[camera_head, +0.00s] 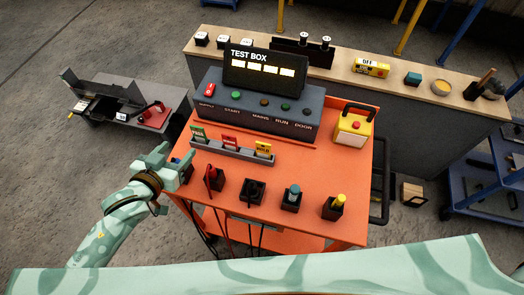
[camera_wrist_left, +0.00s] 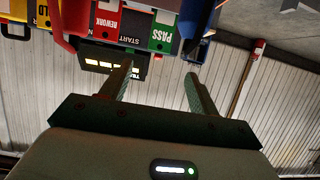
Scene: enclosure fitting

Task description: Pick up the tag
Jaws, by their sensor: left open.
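Three tags stand in a grey rack (camera_head: 216,151) on the orange cart top: a green PASS tag (camera_head: 198,132), a red tag (camera_head: 230,142) and a yellow tag (camera_head: 263,149). The left wrist view, upside down, shows the green PASS tag (camera_wrist_left: 163,33), the red REWORK tag (camera_wrist_left: 108,17) and part of the yellow tag (camera_wrist_left: 42,14). My left gripper (camera_head: 180,164) is at the cart's left edge, in front and left of the green tag, apart from it. Its fingers (camera_wrist_left: 160,80) are open with nothing between them. My right gripper is out of view.
The TEST BOX (camera_head: 260,102) stands behind the rack. A row of black holders, including one with a red item (camera_head: 213,178), stands in front. A yellow box (camera_head: 352,127) is at the right. The orange top (camera_head: 300,165) is clear between rack and box.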

